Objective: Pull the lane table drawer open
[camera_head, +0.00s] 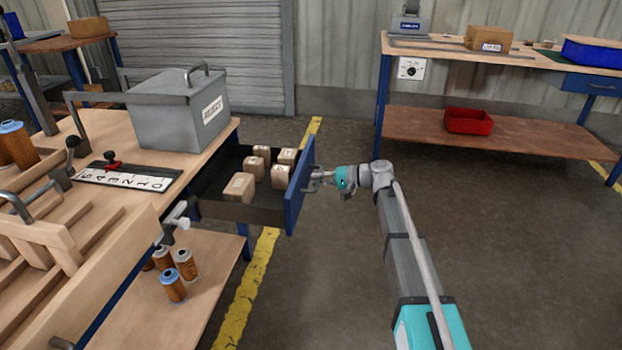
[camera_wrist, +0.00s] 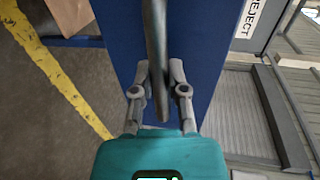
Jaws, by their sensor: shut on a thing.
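The lane table (camera_head: 110,215) stands at the left with a wooden top. Its drawer, with a blue front (camera_head: 299,190), stands pulled well out to the right, and several small brown boxes (camera_head: 239,187) lie inside. My gripper (camera_head: 318,178) is at the outer side of the blue front. In the wrist view my gripper (camera_wrist: 160,85) has its two fingers on either side of the grey bar handle (camera_wrist: 156,50), shut on it. The blue drawer front (camera_wrist: 120,45) fills the middle of that view.
A grey lidded bin (camera_head: 178,110) marked REJECT stands on the table above the drawer. Several orange cartridges (camera_head: 187,265) stand on its lower shelf. A workbench (camera_head: 490,140) with a red tray (camera_head: 468,121) is at the back right. Floor right of the drawer is clear.

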